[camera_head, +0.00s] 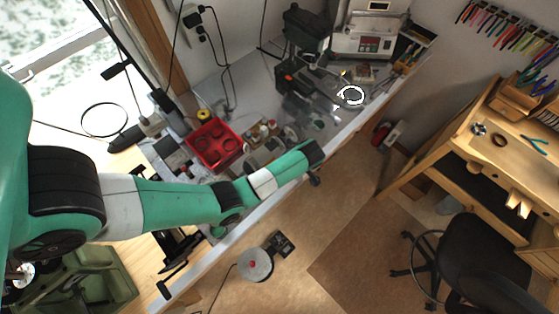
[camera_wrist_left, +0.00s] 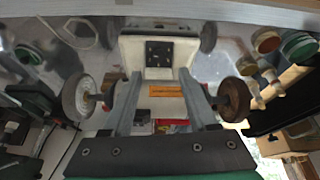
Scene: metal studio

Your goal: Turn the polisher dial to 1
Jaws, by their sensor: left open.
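The polisher (camera_wrist_left: 187,55) shows in the left wrist view as a pale body with a round wheel on each side. A black square panel (camera_wrist_left: 159,54) is on its face, and an orange label (camera_wrist_left: 168,91) is in line with it. The dial's mark and setting are too small to read. My left gripper (camera_wrist_left: 160,75) is open, its two fingers apart and pointing toward the panel, with nothing seen held between them. In the head view my left arm reaches over the bench's front edge, and I cannot clearly make out the polisher. My right gripper is not in view.
A red tray (camera_head: 213,145) with round items sits on the metal bench left of my wrist. Small containers and tools crowd the bench. A drill press (camera_head: 306,30) and a white machine (camera_head: 366,38) stand at the back. The floor in front has some clear room.

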